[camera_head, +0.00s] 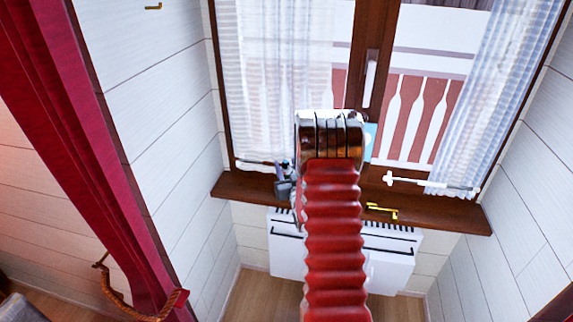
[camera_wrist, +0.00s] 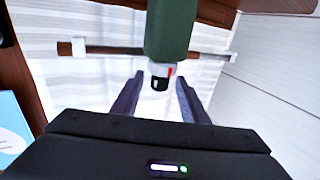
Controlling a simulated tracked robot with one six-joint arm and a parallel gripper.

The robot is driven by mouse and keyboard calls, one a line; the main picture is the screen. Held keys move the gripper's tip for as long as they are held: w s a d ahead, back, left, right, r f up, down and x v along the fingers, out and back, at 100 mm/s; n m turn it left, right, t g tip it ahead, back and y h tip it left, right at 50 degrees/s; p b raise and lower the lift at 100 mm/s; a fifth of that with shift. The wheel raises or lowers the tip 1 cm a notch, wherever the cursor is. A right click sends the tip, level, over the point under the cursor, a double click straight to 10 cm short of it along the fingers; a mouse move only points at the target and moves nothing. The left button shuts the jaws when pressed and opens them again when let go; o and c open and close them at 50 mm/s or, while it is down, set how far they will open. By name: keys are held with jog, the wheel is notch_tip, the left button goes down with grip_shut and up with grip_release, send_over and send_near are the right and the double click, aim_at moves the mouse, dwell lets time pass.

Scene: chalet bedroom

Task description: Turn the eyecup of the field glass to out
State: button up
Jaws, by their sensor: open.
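The field glass (camera_wrist: 172,28) shows in the wrist view as a dark green barrel entering from the top edge. Its lower end is a white collar (camera_wrist: 162,69), which looks like the eyecup, with a red mark and a black mark on it. My gripper (camera_wrist: 158,100) is open, one dark finger on each side below the barrel. The white end sits between the finger tips in the picture; I see no contact, and cannot tell the depth. In the head view my red-sleeved arm hides the field glass and most of the gripper.
A brown window sill (camera_head: 246,192) runs under the window, with a brass hook-shaped piece (camera_head: 382,209) at its front. A light blue card (camera_head: 370,140) stands by the window; it also shows in the wrist view (camera_wrist: 12,125). A white radiator (camera_head: 385,270) is below.

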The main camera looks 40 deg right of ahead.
jog(key=shift+w+d, duration=0.3)
jog(key=shift+w, duration=0.35)
jog(key=shift+c, duration=0.2)
